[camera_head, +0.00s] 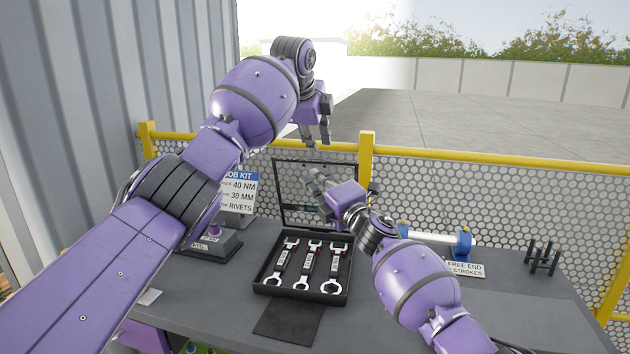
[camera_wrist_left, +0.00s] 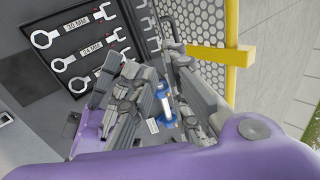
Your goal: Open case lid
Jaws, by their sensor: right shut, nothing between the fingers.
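The black case (camera_head: 258,285) sits on the bench with its lid (camera_head: 280,195) standing up at the back. The fence mesh shows through the lid's dark frame. Several wrenches lie in the base, one of them the left wrench (camera_head: 284,262); labels such as 30 MM show in the left wrist view (camera_wrist_left: 75,27). My right gripper (camera_head: 312,178) is shut and empty, in front of the lid's upper part; I cannot tell whether it touches. My left gripper (camera_head: 317,143) is open and empty, above the lid's top edge; its fingers also show in the left wrist view (camera_wrist_left: 165,65).
A yellow-railed mesh fence (camera_head: 500,160) runs behind the bench (camera_head: 390,310). A job kit sign (camera_head: 238,192) stands left. A blue-ended cylinder (camera_head: 462,243), a small sign (camera_head: 464,269) and a black peg rack (camera_head: 542,258) are right. A dark mat (camera_head: 288,320) lies before the case.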

